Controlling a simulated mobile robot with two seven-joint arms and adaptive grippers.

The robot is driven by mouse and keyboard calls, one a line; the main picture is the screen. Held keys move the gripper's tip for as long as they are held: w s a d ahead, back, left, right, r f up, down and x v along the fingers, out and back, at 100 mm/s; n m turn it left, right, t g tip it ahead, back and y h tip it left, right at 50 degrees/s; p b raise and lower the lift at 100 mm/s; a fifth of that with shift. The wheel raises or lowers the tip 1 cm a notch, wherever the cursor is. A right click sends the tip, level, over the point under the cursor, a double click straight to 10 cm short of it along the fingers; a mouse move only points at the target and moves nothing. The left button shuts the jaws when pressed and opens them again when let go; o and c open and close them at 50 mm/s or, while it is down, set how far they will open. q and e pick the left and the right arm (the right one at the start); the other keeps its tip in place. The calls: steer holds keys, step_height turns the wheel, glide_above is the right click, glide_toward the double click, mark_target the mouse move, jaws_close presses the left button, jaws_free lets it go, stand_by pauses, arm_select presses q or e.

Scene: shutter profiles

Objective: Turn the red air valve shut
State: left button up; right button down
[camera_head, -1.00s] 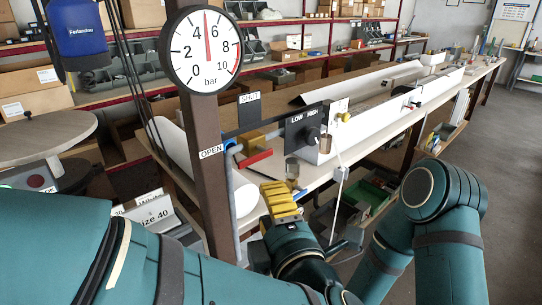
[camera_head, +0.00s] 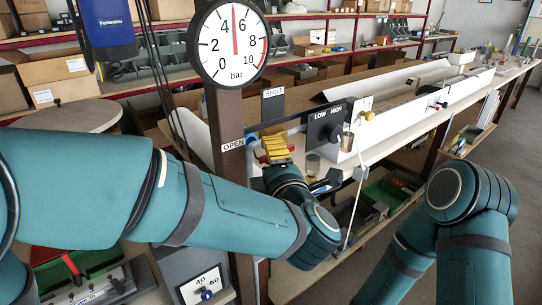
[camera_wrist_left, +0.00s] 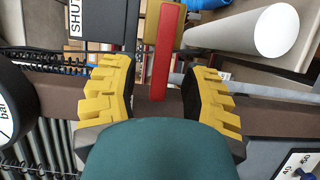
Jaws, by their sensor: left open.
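The red valve handle (camera_wrist_left: 160,55) is a flat bar in the left wrist view, running up the picture between the two yellow fingers of my left gripper (camera_wrist_left: 159,68). The gripper is open, with a gap on each side of the bar. A brass-coloured block, the valve body, shows behind the bar's upper end. In the head view my left gripper (camera_head: 273,147) covers most of the valve. The SHUT sign (camera_head: 272,92) is above it and the OPEN sign (camera_head: 233,145) to its left on the post. My right gripper is out of view.
A round pressure gauge (camera_head: 232,42) on the brown post reads about 5 bar. A black LOW/HIGH knob plate (camera_head: 326,126) is close to the right of my left gripper. A long bench (camera_head: 400,125) runs back right. A white roll (camera_wrist_left: 262,33) lies near the valve.

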arm_select(q)
steer(key=shift+w+a, duration=0.1)
steer(key=shift+w, duration=0.3)
steer(key=shift+o, duration=0.3)
jaws_close()
